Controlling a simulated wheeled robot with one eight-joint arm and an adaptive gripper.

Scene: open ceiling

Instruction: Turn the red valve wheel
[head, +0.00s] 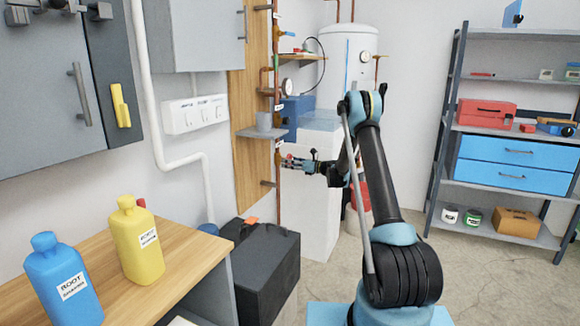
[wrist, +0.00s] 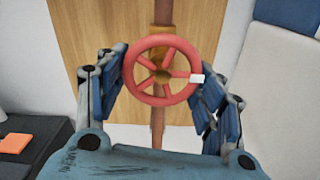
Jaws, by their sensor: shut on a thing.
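The red valve wheel (wrist: 138,87) faces the wrist camera, with spokes, a brass hub and a white tab (wrist: 196,78) on its right rim. It sits on a vertical copper pipe (wrist: 159,128) in front of a wooden board. My gripper (wrist: 160,85) has one blue-padded finger at the wheel's left rim and the other at its right rim, closed around the wheel. In the head view my gripper (head: 288,162) reaches left to the pipe, and the wheel is tiny and mostly hidden by the fingers there.
A black box (head: 262,262) stands below. A workbench (head: 190,262) with yellow (head: 136,240) and blue (head: 62,280) bottles is at the left. A white boiler (head: 347,70) is behind my arm. Open floor lies at the right.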

